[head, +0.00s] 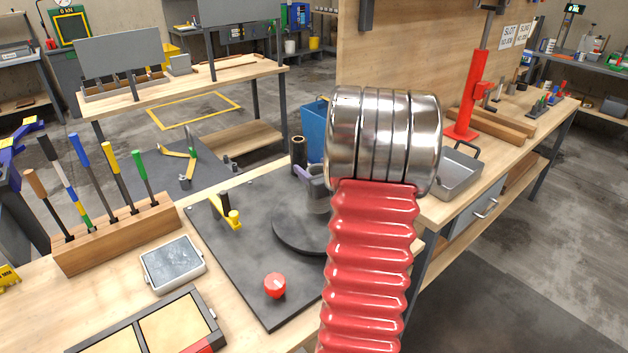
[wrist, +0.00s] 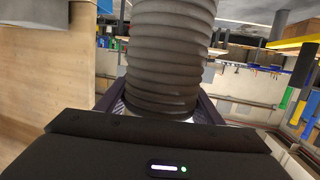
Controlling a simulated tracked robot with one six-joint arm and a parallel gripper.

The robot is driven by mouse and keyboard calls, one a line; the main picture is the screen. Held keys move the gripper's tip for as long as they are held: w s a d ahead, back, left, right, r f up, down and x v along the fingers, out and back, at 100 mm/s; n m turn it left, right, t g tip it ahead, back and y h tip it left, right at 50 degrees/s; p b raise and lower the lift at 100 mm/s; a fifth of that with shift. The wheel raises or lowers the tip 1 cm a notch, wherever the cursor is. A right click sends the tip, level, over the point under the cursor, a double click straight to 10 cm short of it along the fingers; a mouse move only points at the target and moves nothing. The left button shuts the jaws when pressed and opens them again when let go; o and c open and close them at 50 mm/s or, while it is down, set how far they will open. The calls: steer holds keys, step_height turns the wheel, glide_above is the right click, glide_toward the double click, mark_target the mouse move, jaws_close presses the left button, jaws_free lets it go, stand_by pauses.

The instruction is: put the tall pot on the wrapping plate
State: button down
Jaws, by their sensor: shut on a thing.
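The tall pot is a grey ribbed cylinder that fills the middle of the wrist view (wrist: 172,50). My gripper (wrist: 160,108) is shut on it, with purple jaws at both sides. In the head view a little of the pot (head: 318,205) shows beside my arm, under a purple jaw of my gripper (head: 310,178). A dark round plate (head: 290,232), which looks like the wrapping plate, lies on a dark board below and behind the pot. My red ribbed arm hides its right part. I cannot tell whether the pot touches the plate.
A red knob (head: 275,285) and a yellow-handled part (head: 228,212) stand on the dark board. A black roll (head: 298,152) stands behind the plate. A wooden tool rack (head: 115,235) and a grey tray (head: 173,264) are at left. A blue bin (head: 315,128) is behind.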

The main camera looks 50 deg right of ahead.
stand_by(0.3)
steer(key=shift+f, duration=1.9)
steer(key=c, duration=0.5)
jaws_free()
steer(key=shift+f, duration=0.1)
steer(key=shift+c, duration=0.2)
steer(key=v, duration=1.2)
